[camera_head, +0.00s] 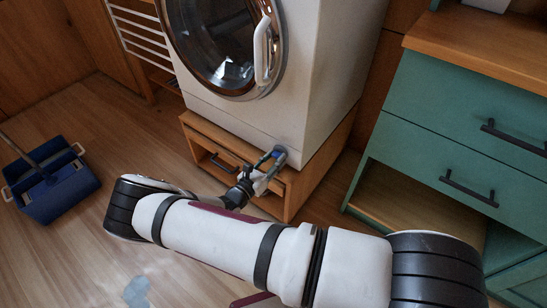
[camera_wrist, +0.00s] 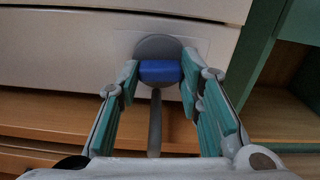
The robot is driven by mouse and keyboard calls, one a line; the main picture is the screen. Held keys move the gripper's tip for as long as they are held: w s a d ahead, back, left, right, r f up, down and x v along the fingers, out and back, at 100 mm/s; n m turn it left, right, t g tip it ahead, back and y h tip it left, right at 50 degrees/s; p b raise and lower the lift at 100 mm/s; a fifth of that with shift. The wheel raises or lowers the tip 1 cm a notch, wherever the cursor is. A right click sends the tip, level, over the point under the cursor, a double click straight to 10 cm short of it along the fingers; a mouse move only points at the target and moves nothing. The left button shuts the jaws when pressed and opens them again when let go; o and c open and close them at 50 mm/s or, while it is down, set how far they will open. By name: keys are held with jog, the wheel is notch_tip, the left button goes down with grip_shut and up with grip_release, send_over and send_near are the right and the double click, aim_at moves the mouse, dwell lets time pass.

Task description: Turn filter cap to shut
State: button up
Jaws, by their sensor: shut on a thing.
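The filter cap is a grey disc with a raised blue grip bar (camera_wrist: 160,71), set low on the white washing machine (camera_head: 310,70). In the wrist view the bar lies level across the disc. In the head view the cap (camera_head: 280,152) shows at the machine's lower front right corner, partly covered by my gripper (camera_head: 268,163). In the wrist view my gripper (camera_wrist: 160,80) has one finger at each end of the blue bar and is shut on it. A thin grey rod-like part (camera_wrist: 155,125) runs down below the cap between the fingers.
The washer stands on a wooden plinth (camera_head: 302,190) with a handled drawer front. A teal cabinet (camera_head: 430,125) stands to the right. A blue bucket (camera_head: 55,198) with a handle is on the floor at left. A pale puddle-like patch (camera_head: 137,292) lies on the wooden floor.

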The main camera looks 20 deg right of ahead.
jog(key=shift+m, duration=0.7)
jog(key=o, duration=1.2)
jog(key=shift+c, duration=0.2)
jog(key=v, duration=1.2)
